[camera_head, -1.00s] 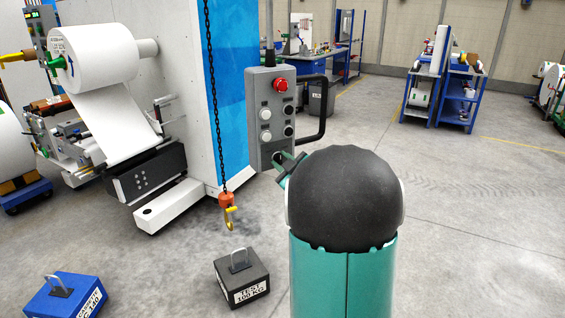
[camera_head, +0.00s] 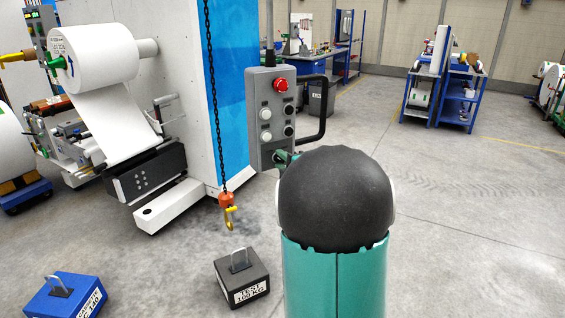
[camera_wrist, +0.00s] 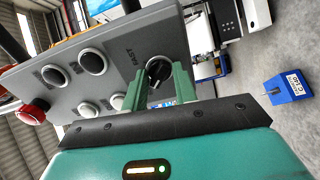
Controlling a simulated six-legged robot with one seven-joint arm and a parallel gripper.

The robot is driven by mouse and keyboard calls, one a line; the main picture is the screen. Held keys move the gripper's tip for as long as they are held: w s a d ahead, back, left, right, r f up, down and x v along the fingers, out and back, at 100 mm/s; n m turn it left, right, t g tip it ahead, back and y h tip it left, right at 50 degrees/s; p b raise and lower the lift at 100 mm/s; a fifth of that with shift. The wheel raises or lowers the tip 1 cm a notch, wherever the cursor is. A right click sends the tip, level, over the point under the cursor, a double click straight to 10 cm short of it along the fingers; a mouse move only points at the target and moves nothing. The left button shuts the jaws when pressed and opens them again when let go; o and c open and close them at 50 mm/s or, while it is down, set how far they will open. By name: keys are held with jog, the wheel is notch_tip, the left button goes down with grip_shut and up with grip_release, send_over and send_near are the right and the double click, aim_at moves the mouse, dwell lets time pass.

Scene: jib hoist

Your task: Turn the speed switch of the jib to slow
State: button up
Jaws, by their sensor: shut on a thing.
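The grey control pendant (camera_head: 271,117) of the jib hangs upright in the middle of the head view. It carries a red stop button (camera_head: 281,84) and several black and white push buttons. In the wrist view the pendant (camera_wrist: 125,60) lies tilted, with the word FAST beside the black speed switch (camera_wrist: 159,70). My gripper (camera_wrist: 163,88) has its two green fingers closed on this switch at the pendant's end. In the head view my arm hides most of the fingers and the switch. The switch's exact angle is hard to read.
An orange and yellow hook (camera_head: 228,208) hangs on a black chain left of the pendant. A black handle (camera_head: 316,110) juts from the pendant's right. Open floor lies to the right.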

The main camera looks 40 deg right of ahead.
jog(key=shift+o, duration=0.2)
jog(key=shift+d+n, duration=0.1)
jog(key=shift+n, duration=0.5)
jog(key=o, duration=1)
jog(key=shift+c, duration=0.2)
jog(key=shift+s, duration=0.1)
jog(key=s+a, duration=0.2)
jog(key=s, duration=1.1)
jog(key=shift+s+a, duration=0.2)
jog(key=shift+a, duration=0.2)
jog(key=shift+r, duration=0.1)
